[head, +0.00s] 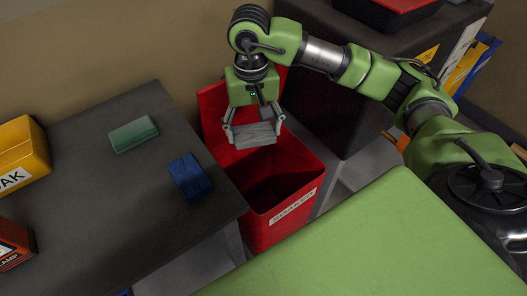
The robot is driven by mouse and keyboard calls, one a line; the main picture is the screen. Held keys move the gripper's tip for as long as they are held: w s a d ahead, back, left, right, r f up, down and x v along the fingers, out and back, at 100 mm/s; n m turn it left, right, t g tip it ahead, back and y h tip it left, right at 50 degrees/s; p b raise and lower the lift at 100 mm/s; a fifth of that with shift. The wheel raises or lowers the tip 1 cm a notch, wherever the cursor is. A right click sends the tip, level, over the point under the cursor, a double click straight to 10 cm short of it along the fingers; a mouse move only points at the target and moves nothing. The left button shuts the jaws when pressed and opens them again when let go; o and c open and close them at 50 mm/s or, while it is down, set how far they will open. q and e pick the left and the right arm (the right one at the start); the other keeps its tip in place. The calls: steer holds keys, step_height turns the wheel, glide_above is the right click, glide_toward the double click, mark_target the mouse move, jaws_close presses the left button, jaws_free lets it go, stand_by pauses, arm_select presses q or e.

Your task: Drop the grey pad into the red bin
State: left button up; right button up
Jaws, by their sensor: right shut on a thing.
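The grey pad (254,134) is held flat between the fingers of my right gripper (254,131), which is shut on it. The gripper points down, with the pad over the back part of the red bin (300,228). The bin stands open beside the dark table, its raised red lid or back panel partly hidden behind the gripper. A white label with dark lettering is on its front. The inside is dark, and I cannot see its bottom. My left gripper is not in view.
The dark table (95,220) at left holds a green pad (133,134), a blue pad (190,177), a yellow box (22,155) and an orange box (14,244). A dark cabinet (325,115) stands right of the bin. My green body fills the lower right.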

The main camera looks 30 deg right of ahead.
arm_select(q)
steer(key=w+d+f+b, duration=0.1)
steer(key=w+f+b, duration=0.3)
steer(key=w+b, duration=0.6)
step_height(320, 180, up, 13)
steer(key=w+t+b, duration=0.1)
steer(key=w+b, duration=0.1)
steer(key=b, duration=0.3)
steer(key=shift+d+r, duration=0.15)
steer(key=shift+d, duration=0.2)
arm_select(e)
steer(key=w+d+f+m, duration=0.1)
steer(key=w+d+f, duration=0.1)
steer(key=f, duration=0.6)
steer(key=w+d+f+m, duration=0.1)
steer(key=d+f, duration=0.3)
steer(key=f, duration=0.4)
steer(key=w+d+f+m, duration=0.2)
steer(key=d+f, duration=0.1)
steer(key=f, duration=0.5)
steer(key=shift+w+d, duration=0.25)
steer(key=shift+w, duration=0.05)
steer(key=o, duration=1.1)
step_height(320, 180, up, 12)
steer(key=shift+f, duration=0.1)
